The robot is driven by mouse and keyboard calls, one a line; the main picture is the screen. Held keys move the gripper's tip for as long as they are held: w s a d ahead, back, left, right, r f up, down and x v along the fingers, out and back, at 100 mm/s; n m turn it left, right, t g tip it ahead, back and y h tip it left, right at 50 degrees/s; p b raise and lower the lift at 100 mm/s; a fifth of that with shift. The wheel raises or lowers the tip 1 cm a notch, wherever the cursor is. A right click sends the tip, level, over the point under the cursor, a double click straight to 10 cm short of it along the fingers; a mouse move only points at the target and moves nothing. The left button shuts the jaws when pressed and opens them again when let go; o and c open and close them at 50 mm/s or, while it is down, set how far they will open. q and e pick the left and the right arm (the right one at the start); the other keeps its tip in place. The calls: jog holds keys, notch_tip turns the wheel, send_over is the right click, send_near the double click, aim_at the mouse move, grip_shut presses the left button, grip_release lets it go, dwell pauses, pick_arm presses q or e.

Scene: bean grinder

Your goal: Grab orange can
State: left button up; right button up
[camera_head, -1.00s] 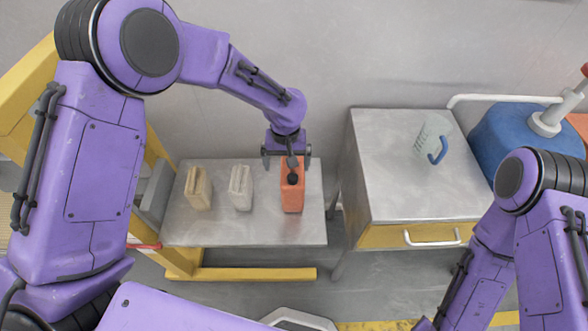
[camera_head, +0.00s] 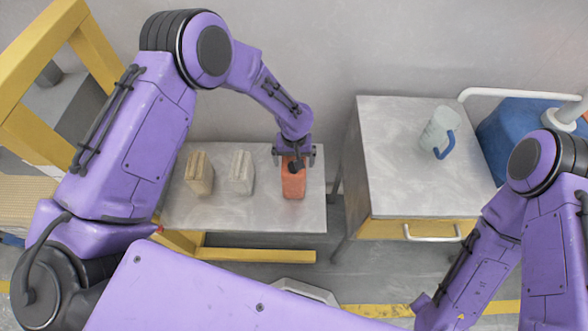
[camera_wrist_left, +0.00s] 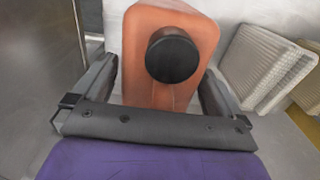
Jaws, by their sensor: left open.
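The orange can (camera_head: 293,183) stands on the grey metal table at the left, the rightmost of the three cans there. My left gripper (camera_head: 294,152) is above the can's far end in the head view. In the left wrist view the can (camera_wrist_left: 150,92) with its black round cap (camera_wrist_left: 173,57) sits between the two open fingers of my left gripper (camera_wrist_left: 160,82). I cannot tell whether either finger touches it. My right arm shows at the right edge of the head view, but its gripper is not seen.
A tan can (camera_head: 199,175) and a pale grey can (camera_head: 240,174) stand left of the orange can. The grey table (camera_head: 245,215) has bare room in front. A cabinet (camera_head: 405,190) bearing a pale jug with a blue handle (camera_head: 438,130) stands to the right.

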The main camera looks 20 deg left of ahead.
pick_arm(q)
jog(key=c, duration=1.8)
jog(key=shift+c, duration=0.2)
jog(key=shift+w+r, duration=0.1)
jog(key=shift+r, duration=0.05)
